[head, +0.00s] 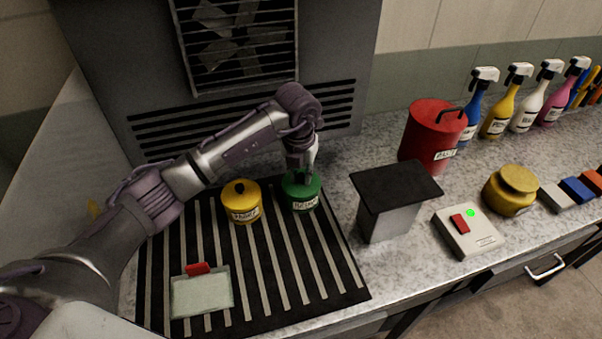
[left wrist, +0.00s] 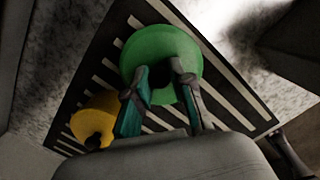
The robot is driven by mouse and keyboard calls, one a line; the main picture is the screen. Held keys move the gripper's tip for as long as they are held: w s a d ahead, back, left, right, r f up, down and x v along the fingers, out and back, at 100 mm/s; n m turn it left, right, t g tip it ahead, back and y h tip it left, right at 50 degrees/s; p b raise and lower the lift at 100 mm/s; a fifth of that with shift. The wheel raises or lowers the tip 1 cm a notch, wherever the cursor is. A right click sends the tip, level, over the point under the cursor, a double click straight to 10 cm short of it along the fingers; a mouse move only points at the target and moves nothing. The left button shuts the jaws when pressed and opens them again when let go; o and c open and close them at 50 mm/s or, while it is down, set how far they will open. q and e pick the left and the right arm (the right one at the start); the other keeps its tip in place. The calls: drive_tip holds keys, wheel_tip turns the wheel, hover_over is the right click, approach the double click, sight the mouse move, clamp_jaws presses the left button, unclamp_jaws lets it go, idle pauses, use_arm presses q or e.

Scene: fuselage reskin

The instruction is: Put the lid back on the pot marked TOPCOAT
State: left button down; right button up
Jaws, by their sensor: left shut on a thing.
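A green pot (head: 301,202) with a pale label stands at the back right of the slatted mat. My left gripper (head: 301,174) reaches down onto it from above. In the left wrist view its fingers (left wrist: 162,92) are shut around the dark knob of the round green lid (left wrist: 165,45). The lid is at the pot's top; I cannot tell whether it is seated or slightly raised. A yellow pot (head: 243,209) with a black-knobbed lid stands just left of the green one, also labelled. The labels are too small to read surely. My right gripper is out of view.
The black slatted mat (head: 283,275) has free room in front. A pale plate with a red clip (head: 201,293) lies there. To the right are a black-topped box (head: 392,205), a red can (head: 431,140), a switch box (head: 467,233), a mustard jar (head: 509,193) and several spray bottles.

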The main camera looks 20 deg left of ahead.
use_arm(q)
drive_tip(key=shift+c, duration=2.2)
unclamp_jaws()
drive_tip(key=shift+r, duration=0.15)
drive_tip(key=shift+r+p, duration=2)
drive_tip(key=shift+r, duration=1.4)
clamp_jaws()
